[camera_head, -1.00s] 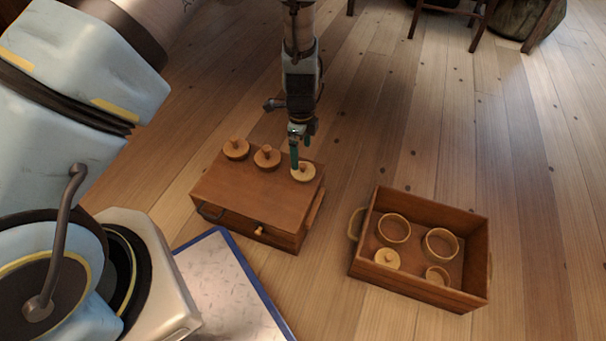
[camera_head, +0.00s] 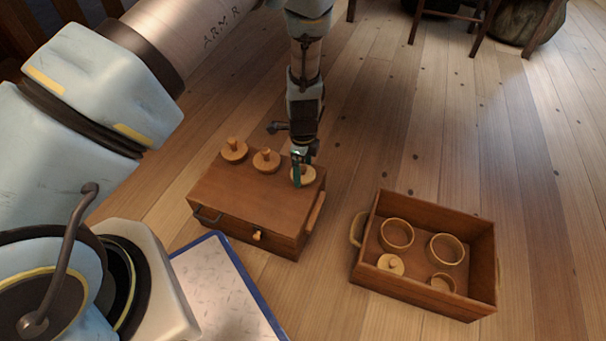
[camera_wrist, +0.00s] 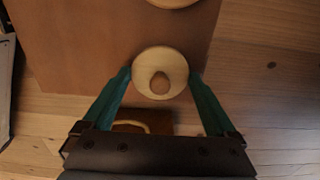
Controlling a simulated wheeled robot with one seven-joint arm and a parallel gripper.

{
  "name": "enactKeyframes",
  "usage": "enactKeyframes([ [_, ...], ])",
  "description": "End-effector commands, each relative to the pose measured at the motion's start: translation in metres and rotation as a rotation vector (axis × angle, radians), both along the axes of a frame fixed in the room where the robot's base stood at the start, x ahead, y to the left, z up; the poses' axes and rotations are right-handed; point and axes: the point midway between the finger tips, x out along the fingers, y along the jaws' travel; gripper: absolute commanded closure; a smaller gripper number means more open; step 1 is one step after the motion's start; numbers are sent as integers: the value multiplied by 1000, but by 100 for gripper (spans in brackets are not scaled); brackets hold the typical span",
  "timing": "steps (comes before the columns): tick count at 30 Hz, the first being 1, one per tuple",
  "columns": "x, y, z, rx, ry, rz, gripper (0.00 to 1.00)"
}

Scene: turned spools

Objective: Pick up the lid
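Several round wooden lids with knobs are in view. One pale lid (camera_head: 304,174) lies at the right end of the wooden chest's top (camera_head: 245,193). It also shows in the wrist view (camera_wrist: 160,73), with a round knob at its middle. My gripper (camera_head: 300,180) is down at this lid. In the wrist view its two green fingers (camera_wrist: 161,78) stand apart, one on each side of the lid, near its rim. I cannot tell whether they touch the rim. Two more lids, one on the left (camera_head: 234,150) and one in the middle (camera_head: 266,161), lie along the chest's back edge.
An open wooden crate (camera_head: 420,303) stands on the floor to the right. It holds two large rings, a smaller ring and a knobbed lid (camera_head: 391,265). A blue-edged pale panel (camera_head: 225,290) lies in front of the chest. Floor between chest and crate is clear.

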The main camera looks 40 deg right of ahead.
Motion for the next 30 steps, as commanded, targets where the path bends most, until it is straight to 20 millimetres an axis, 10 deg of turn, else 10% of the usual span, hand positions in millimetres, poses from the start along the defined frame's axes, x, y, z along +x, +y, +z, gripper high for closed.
enactKeyframes([
  [12, 0, 0, 0, 0, 0, 0, 61],
  [21, 0, 0, 7, -1, 0, 1, 62],
  [30, 0, -1, 63, -3, -1, -1, 62],
])
